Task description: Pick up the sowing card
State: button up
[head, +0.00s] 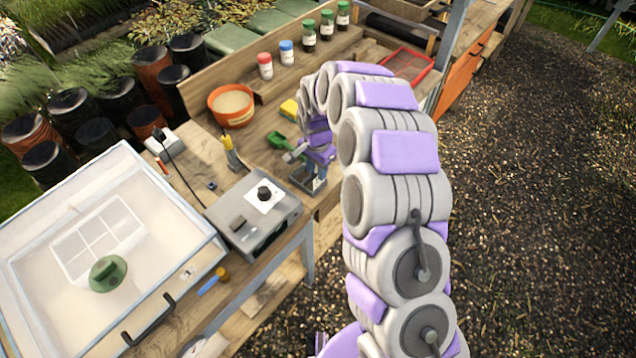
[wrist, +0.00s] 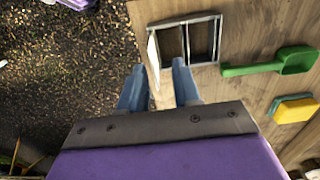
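A thin white upright piece, which looks like the sowing card (wrist: 153,58), stands at the left end of a small metal two-compartment holder (wrist: 188,20) in the wrist view. I cannot read any marking on it. My gripper (wrist: 158,67) is open, with its two blue fingers apart. The lower end of the white piece shows between the fingertips; I cannot tell whether either finger touches it. In the head view my gripper (head: 316,182) is low over the holder (head: 300,184) at the bench's front edge, and the card is not clearly visible there.
A grey box with a knob (head: 252,215) stands left of my gripper. An orange pot (head: 231,106) and several bottles are behind. Gravel ground lies past the bench edge.

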aim_at(319, 183)
jog(key=f, duration=0.4)
jog(key=shift+s+d+f+b, duration=0.1)
jog(key=shift+s+d+b, duration=0.05)
jog(key=shift+d+b, duration=0.25)
jog(key=shift+a, duration=0.15)
grip_shut()
